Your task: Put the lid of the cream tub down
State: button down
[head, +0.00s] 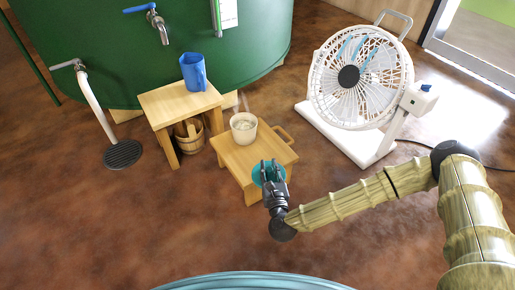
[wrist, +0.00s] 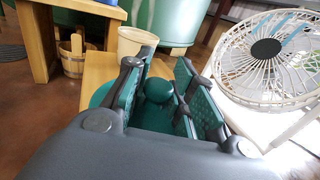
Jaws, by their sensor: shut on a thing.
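The cream tub (head: 243,127) stands upright and open on a low wooden stool; something pale shows inside it. Its side also shows at the top of the wrist view (wrist: 131,42). The teal lid (head: 257,176) is at the stool's front edge, nearer me than the tub and apart from it. My gripper (head: 269,167) is shut on the lid; in the wrist view the lid's round knob (wrist: 158,90) sits between the two padded fingers. I cannot tell whether the lid touches the stool top.
The low stool (head: 229,158) has bare wood around the tub and a handle loop at right. A taller stool with a blue jug (head: 193,72) stands left, a wooden bucket (head: 189,139) beneath. A white fan (head: 360,78) stands right. A green tank (head: 110,50) is behind.

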jog(key=shift+s+a+f, duration=0.2)
jog(key=shift+a+f, duration=0.1)
jog(key=shift+a, duration=0.2)
jog(key=shift+s+a+f, duration=0.2)
jog(key=shift+a+f, duration=0.1)
jog(key=shift+a, duration=0.2)
jog(key=shift+w+a+f+y, duration=0.1)
jog(key=shift+a+y, duration=0.05)
jog(key=shift+y, duration=0.15)
jog(key=w+b, duration=0.2)
jog(key=w, duration=0.3)
jog(key=w+d+f+b, duration=0.1)
jog(key=w+b, duration=0.1)
jog(key=w, duration=0.3)
jog(key=w+d+b, duration=0.1)
jog(key=w+b, duration=0.1)
jog(key=w, duration=0.3)
jog(key=shift+w+f, duration=0.1)
jog(key=shift+f, duration=0.15)
jog(key=shift+w+f+b, duration=0.15)
jog(key=shift+f+b, duration=1.25)
jog(key=shift+f, duration=0.25)
jog(key=shift+f, duration=0.2)
jog(key=c, duration=1.2)
grip_release()
jog(key=shift+r, duration=0.15)
jog(key=shift+r, duration=0.15)
jog(key=p+v, duration=0.5)
jog(key=v, duration=0.7)
